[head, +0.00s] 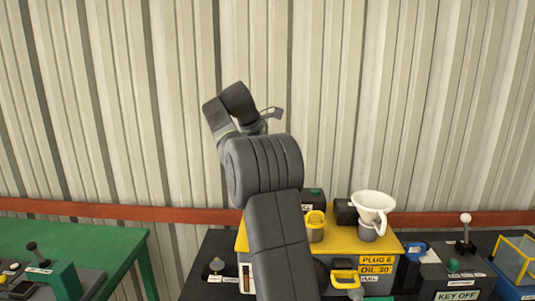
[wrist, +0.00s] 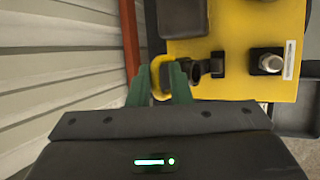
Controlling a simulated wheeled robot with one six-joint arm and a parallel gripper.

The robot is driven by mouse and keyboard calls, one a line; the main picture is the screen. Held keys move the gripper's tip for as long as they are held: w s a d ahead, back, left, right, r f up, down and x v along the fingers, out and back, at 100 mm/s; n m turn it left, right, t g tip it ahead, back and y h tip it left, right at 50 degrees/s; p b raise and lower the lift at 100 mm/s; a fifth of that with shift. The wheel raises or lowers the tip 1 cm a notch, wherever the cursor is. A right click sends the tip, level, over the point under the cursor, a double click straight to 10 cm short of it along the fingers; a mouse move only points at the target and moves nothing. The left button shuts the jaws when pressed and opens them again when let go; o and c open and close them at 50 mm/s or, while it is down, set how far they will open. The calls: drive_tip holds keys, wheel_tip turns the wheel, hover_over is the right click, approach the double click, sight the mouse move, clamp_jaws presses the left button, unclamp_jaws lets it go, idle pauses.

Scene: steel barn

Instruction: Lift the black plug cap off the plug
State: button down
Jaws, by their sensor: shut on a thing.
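In the wrist view, my gripper (wrist: 160,84) has its two green fingers closed on a yellow loop (wrist: 156,71). A short black piece (wrist: 194,70), which I take for the plug cap, sits just right of the right finger, partly hidden by it. A bare silver plug (wrist: 268,62) stands on the yellow engine top (wrist: 237,25), clear of the black piece. My arm hides part of that box there, and the plug does not show.
A green table (head: 70,245) is left; a lever panel (head: 455,270) is right. The ribbed wall (head: 420,100) is close behind.

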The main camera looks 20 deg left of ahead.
drive_tip(key=shift+w+f+g, duration=0.15)
drive_tip(key=shift+f+g, duration=0.25)
drive_tip(key=shift+f, duration=0.3)
drive_tip(key=shift+a, duration=0.1)
drive_tip(key=c, duration=1.5)
unclamp_jaws()
drive_tip(key=shift+w, duration=0.1)
drive_tip(key=shift+c, duration=0.2)
drive_tip(key=v, duration=0.8)
drive_tip(key=shift+r, duration=0.35)
drive_tip(key=shift+x, duration=3.15)
drive_tip(key=shift+w, duration=0.15)
